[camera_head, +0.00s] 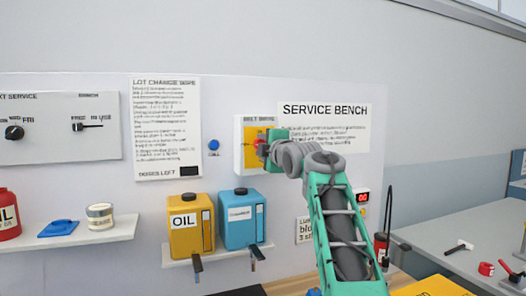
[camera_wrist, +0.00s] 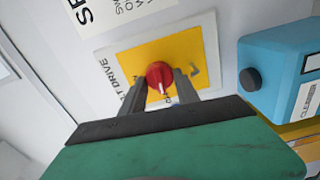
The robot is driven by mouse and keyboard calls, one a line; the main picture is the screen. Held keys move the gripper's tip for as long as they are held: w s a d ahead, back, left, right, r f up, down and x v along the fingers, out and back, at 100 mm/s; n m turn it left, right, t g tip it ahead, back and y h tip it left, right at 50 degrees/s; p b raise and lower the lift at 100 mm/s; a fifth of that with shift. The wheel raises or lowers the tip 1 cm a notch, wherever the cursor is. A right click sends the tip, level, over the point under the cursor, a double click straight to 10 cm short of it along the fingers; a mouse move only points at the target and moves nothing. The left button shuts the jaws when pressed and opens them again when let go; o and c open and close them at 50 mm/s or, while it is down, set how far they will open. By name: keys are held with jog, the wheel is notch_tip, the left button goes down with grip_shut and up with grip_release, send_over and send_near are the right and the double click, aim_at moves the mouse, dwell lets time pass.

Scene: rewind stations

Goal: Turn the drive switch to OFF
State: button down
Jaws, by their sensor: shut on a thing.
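The drive switch is a red round knob (camera_wrist: 159,76) with a white mark, on a yellow plate (camera_wrist: 203,62) inside a white wall panel. In the head view the yellow plate (camera_head: 250,157) is partly covered by my gripper, and the red knob (camera_head: 260,143) shows a little. My gripper (camera_wrist: 160,88) has one dark finger on each side of the knob and is shut on it. The wrist view is turned, so the panel lettering runs slanted. The knob's white mark points toward the gripper body. The position labels are mostly hidden by the fingers.
Below the panel, a yellow OIL can (camera_head: 190,226) and a blue can (camera_head: 241,219) stand on a shelf. A blue button (camera_head: 214,145) is on the wall to the left. A red digital display (camera_head: 362,197) is at the lower right. A grey table (camera_head: 465,225) stands at right.

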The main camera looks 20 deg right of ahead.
jog(key=shift+n, duration=0.6)
jog(key=c, duration=0.9)
grip_release()
